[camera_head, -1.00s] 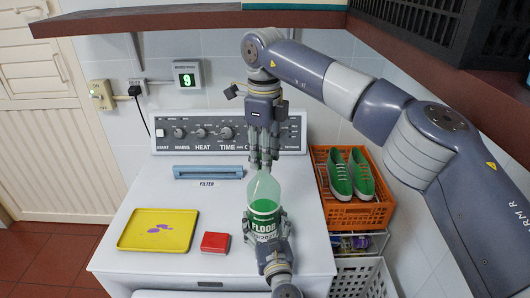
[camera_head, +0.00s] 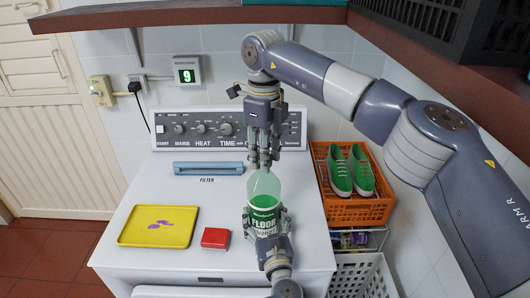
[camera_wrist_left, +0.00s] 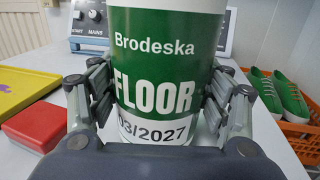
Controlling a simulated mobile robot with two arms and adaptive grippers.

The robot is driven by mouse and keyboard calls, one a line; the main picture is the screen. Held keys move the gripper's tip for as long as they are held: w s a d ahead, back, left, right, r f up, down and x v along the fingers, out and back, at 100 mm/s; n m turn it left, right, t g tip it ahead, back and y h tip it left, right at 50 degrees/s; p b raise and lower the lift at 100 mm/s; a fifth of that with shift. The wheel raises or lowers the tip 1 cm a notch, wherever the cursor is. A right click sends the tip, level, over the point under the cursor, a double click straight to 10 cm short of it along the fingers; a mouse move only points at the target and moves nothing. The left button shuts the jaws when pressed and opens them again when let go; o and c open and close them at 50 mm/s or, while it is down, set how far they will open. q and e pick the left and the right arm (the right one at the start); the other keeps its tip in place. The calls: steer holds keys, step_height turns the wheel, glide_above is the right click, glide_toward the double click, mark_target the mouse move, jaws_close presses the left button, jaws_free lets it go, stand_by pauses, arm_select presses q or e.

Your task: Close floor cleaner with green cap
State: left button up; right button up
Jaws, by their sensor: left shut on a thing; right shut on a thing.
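The floor cleaner bottle (camera_head: 264,198) stands upright near the front right of the white machine top, with a clear upper part and a green and white label. In the left wrist view its label (camera_wrist_left: 165,65) fills the middle, reading "FLOOR". My left gripper (camera_head: 266,226) is shut around the bottle's lower body from the front. My right gripper (camera_head: 263,160) points down from above, its fingers closed together at the bottle's top. The green cap cannot be made out; the right fingers hide whatever they hold and the bottle's mouth.
A yellow tray (camera_head: 126,237) and a red box (camera_head: 215,238) lie left of the bottle. The control panel (camera_head: 190,127) stands behind. An orange crate (camera_head: 350,215) with green shoes (camera_head: 340,172) is at the right. A shelf (camera_head: 180,18) hangs overhead.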

steer(key=m, duration=0.6)
steer(key=shift+s+a+m, duration=0.1)
steer(key=shift+m, duration=0.2)
steer(key=m, duration=0.6)
steer(key=shift+a, duration=0.1)
steer(key=m, duration=0.6)
steer(key=shift+a+m, duration=0.1)
steer(key=shift+m, duration=0.3)
steer(key=m, duration=0.5)
steer(key=o, duration=0.7)
steer(key=shift+c, duration=0.2)
